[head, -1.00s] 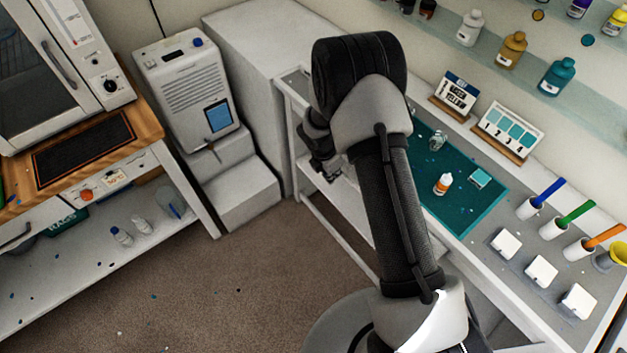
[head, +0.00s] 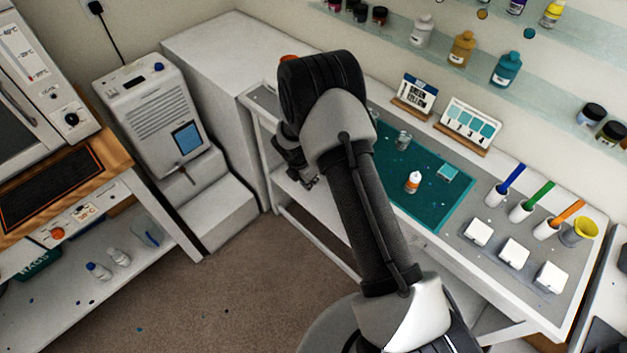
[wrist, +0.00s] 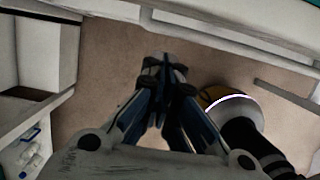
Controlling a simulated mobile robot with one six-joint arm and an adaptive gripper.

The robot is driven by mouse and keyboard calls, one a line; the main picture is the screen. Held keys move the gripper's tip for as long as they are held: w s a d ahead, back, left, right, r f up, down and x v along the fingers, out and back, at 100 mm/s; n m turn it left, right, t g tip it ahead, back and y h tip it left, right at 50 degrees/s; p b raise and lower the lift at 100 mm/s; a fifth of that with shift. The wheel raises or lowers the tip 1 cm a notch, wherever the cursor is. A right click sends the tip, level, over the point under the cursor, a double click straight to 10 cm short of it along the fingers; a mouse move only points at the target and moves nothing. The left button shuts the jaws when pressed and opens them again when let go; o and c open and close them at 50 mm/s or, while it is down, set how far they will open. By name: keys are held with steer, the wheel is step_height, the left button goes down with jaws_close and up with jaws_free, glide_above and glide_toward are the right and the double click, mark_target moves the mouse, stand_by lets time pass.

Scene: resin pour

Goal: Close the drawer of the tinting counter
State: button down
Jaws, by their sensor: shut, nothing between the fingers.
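The tinting counter (head: 462,210) runs along the wall on the right of the head view, with a grey top. A white surface (head: 322,208) shows below its front edge, partly behind my arm; I cannot tell whether it is the drawer or a lower shelf. No drawer handle can be made out. My gripper (head: 307,180) hangs at the counter's front left side, partly hidden by my arm. In the wrist view my gripper (wrist: 165,65) points down over the brown floor, shut and empty. A white edge (wrist: 230,35) crosses the top of that view, apart from the fingers.
On the counter are a teal mat (head: 425,205), a small orange-capped bottle (head: 413,182), white blocks (head: 514,253) and coloured-handled tools in cups. A grey machine (head: 160,120) stands at the back left, beside a wooden-topped bench (head: 105,165).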

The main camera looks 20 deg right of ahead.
steer(key=s+a+p+v, duration=0.1)
steer(key=a+p+v, duration=0.1)
steer(key=v, duration=0.8)
steer(key=shift+f+p, duration=0.15)
steer(key=shift+p, duration=0.25)
steer(key=shift+s, duration=0.15)
steer(key=s+d+r+m, duration=0.1)
steer(key=s+r+m, duration=0.25)
steer(key=r, duration=0.45)
steer(key=s+d+r+m+t+b, duration=0.1)
steer(key=s+r+m, duration=0.25)
steer(key=r, duration=0.45)
steer(key=s+d+r+m, duration=0.1)
steer(key=s+r+m, duration=0.25)
steer(key=r, duration=0.35)
steer(key=s+r+m+t+y, duration=0.1)
steer(key=s+r+m, duration=0.2)
steer(key=s+m, duration=0.3)
steer(key=s+r+m+t+y+b, duration=0.1)
steer(key=s+r+m, duration=0.3)
steer(key=s, duration=1)
steer(key=m, duration=0.3)
steer(key=shift+s+a, duration=0.3)
steer(key=shift+s, duration=0.05)
steer(key=shift+m, duration=0.25)
